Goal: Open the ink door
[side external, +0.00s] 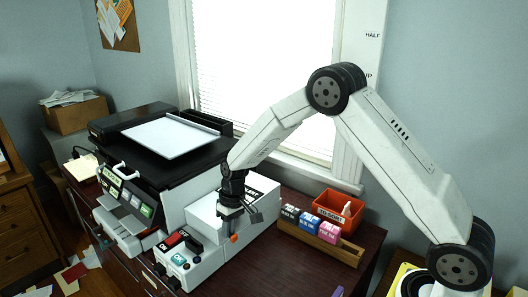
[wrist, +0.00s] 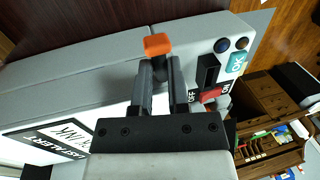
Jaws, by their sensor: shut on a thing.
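The white printer unit (side external: 205,258) stands on the dark desk, with a raised white box-like part (side external: 252,190) at its back. My gripper (side external: 232,226) points down over the unit and is shut on the orange tab. In the wrist view my gripper (wrist: 160,62) has its fingers close together. I cannot tell how far the ink door is open.
Red and black ON/OFF switches (side external: 178,240) sit on the unit's front left. A wooden tray (side external: 345,252) with black, blue and pink ink boxes and a red-orange bin (side external: 338,205) stand to the right. A black scanner with a paper sheet (side external: 170,135) stands at the left.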

